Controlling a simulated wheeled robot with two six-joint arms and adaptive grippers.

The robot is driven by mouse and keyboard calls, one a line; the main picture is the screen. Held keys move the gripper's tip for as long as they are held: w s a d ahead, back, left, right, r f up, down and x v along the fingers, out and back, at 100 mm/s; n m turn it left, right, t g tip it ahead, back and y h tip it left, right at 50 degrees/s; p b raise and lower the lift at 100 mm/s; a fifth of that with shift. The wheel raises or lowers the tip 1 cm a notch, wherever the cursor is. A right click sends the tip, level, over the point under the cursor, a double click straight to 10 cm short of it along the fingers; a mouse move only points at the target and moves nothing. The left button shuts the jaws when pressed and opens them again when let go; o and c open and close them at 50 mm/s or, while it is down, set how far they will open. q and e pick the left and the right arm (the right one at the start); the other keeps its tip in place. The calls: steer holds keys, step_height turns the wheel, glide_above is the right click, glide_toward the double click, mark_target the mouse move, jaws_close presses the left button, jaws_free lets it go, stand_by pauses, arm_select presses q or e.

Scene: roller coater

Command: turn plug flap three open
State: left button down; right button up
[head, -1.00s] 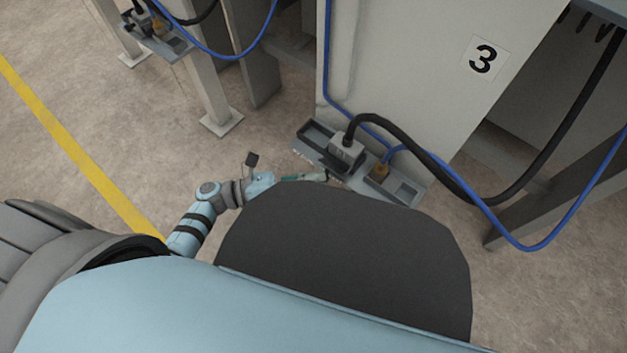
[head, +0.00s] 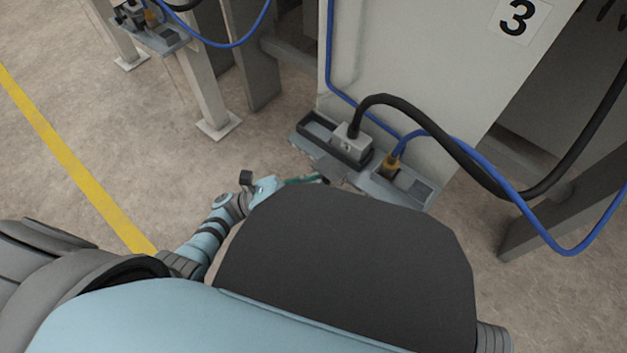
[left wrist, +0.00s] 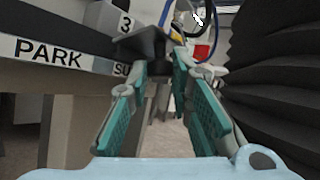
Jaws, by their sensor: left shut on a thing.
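The socket unit (head: 375,180) of station 3 juts from the foot of the light panel. A grey plug with a black cable (head: 352,140) stands in its left part, and a yellow-brown plug with a blue cable (head: 389,166) in its right part. My left gripper (head: 318,179) reaches the unit's near left edge, shut on a small grey flap (head: 335,168). In the left wrist view its teal fingers (left wrist: 160,62) stand either side of the dark flap (left wrist: 143,44); the exact contact is hard to see. The flap's hinge is hidden. My right gripper is out of view.
The number 3 sign (head: 519,17) is on the panel. In the left wrist view a PARK label (left wrist: 48,53) is beside the flap. Looping cables (head: 500,185) hang at right. A similar unit (head: 150,25) stands at upper left. Floor is free at left.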

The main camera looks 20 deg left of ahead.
arm_select(q)
steer(key=shift+f, duration=0.1)
stand_by(0.4)
steer(key=c, duration=1.4)
jaws_free()
steer(key=shift+c, duration=0.2)
steer(key=shift+a, duration=0.1)
steer(key=s+a, duration=0.4)
steer(key=a, duration=0.8)
steer(key=shift+s+f, duration=0.2)
steer(key=shift+f, duration=0.1)
